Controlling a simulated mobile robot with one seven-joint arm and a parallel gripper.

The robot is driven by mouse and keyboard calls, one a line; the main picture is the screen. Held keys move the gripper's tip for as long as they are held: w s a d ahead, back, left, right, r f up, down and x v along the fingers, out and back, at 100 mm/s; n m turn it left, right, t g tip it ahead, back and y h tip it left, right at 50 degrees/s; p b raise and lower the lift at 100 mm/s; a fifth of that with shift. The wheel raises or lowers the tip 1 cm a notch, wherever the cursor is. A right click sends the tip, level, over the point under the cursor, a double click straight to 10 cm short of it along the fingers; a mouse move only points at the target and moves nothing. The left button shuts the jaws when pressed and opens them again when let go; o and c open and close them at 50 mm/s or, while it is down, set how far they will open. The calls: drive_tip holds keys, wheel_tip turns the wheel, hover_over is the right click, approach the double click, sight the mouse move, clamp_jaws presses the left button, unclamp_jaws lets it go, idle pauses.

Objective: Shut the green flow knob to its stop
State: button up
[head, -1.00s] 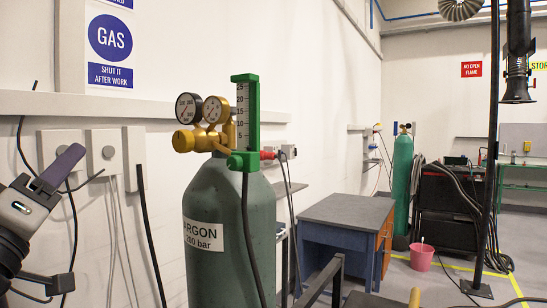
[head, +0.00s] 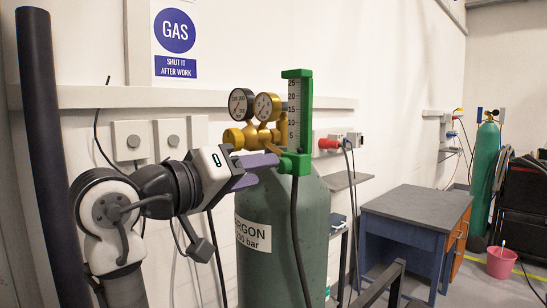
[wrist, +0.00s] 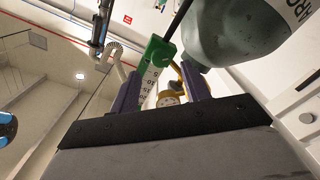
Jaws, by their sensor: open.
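The green flowmeter (head: 304,115) stands upright on the regulator above the grey-green argon cylinder (head: 312,215). Its lower green block (head: 297,163) is the green part nearest my gripper. I cannot clearly tell the flow knob apart from this block. My gripper (head: 262,170) is open, with purple fingers pointing right toward the block, close to it; contact cannot be told. In the wrist view the flowmeter (wrist: 150,78) and its green end block (wrist: 157,50) show beyond and between the open fingers (wrist: 162,68), with nothing gripped.
Two gauges (head: 267,107) and the brass regulator (head: 236,138) sit just above and left of the fingers. A dark hose (head: 296,225) hangs from the green block down the cylinder's front. The wall (head: 400,60) is close behind. A grey-topped bench (head: 417,205) stands right.

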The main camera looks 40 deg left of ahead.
sight(280, 166)
drive_tip(key=shift+w+d+p, duration=0.15)
drive_tip(key=shift+w+p, duration=0.35)
drive_tip(key=shift+w, duration=1.75)
drive_tip(key=shift+c, duration=0.2)
drive_tip(key=c, duration=1)
